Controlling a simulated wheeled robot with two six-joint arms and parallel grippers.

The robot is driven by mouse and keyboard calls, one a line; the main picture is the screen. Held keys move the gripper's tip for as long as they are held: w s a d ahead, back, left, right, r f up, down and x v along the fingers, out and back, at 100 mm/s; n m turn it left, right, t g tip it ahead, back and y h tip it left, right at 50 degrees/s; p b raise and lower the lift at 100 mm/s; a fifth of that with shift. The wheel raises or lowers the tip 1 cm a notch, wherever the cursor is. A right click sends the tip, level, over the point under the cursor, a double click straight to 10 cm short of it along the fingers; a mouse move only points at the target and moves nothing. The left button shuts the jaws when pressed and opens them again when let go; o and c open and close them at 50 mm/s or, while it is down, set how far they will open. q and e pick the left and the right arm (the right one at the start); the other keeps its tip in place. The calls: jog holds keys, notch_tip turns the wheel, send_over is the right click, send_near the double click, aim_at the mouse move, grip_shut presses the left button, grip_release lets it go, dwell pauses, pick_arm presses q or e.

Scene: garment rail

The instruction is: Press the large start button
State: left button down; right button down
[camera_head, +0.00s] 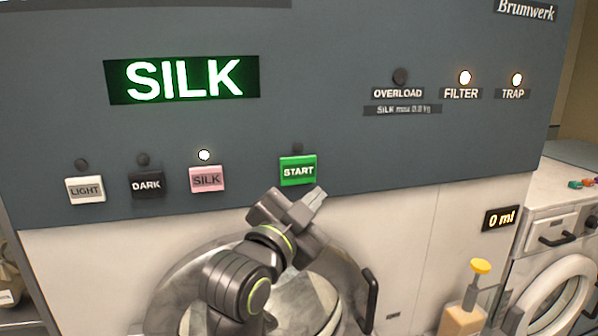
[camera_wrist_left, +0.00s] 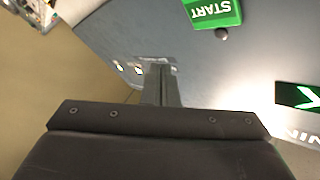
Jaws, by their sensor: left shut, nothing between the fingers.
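The green START button (camera_head: 298,170) is on the dark panel of the machine, with an unlit lamp above it. It also shows at the top of the left wrist view (camera_wrist_left: 212,12). My left gripper (camera_head: 318,194) is shut and empty, just below and slightly right of the button in the head view. In the left wrist view its closed fingers (camera_wrist_left: 161,84) point at the panel, to the side of the button. I cannot tell whether the fingertips touch the panel; they do not cover the button. My right gripper is not in view.
The LIGHT (camera_head: 85,189), DARK (camera_head: 147,184) and SILK (camera_head: 206,179) buttons sit left of START; the SILK lamp is lit. The display (camera_head: 183,79) reads SILK. The FILTER (camera_head: 465,78) and TRAP (camera_head: 517,79) lamps glow. A door handle (camera_head: 371,300) projects below right.

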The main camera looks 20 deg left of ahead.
pick_arm(q)
send_near(310, 169)
jog(key=shift+d+x, duration=0.15)
jog(key=shift+x, duration=0.95)
jog(key=shift+d+x, duration=0.15)
jog(key=shift+x, duration=1)
jog(key=shift+s, duration=0.1)
jog(key=shift+r, duration=0.1)
jog(key=shift+w+a+p, duration=0.25)
jog(key=shift+w+p, duration=0.1)
jog(key=shift+p, duration=0.05)
